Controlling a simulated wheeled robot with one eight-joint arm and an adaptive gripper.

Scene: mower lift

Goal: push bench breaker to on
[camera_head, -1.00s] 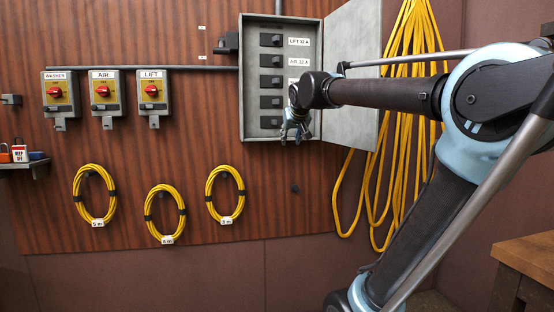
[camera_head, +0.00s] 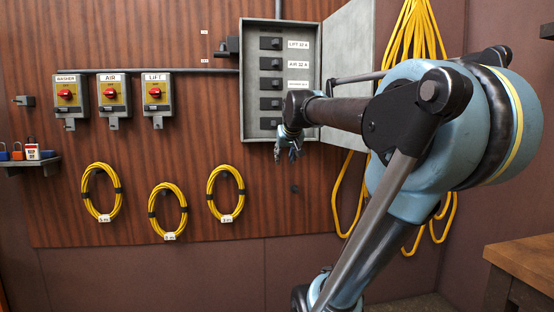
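The grey breaker box (camera_head: 248,90) hangs on the wood panel with its door (camera_head: 350,60) swung open to the right. Several dark breakers stand in a column inside it. The upper labels read LIFT and AIR; a third label is too small to read. The lower breakers (camera_head: 270,104) show, but their labels are hidden behind my arm, so I cannot tell which is the bench breaker or how it is set. My gripper (camera_head: 287,153) hangs fingers down at the box's lower edge, in front of it in the picture. Its fingers look spread and empty.
Three red-knobbed switch boxes, WASHER, AIR (camera_head: 112,95) and LIFT, sit left of the breaker box. Yellow cable coils (camera_head: 168,208) hang below. Long yellow cables (camera_head: 420,35) hang behind my arm. A shelf with padlocks (camera_head: 33,153) is far left. A wooden bench (camera_head: 525,255) stands lower right.

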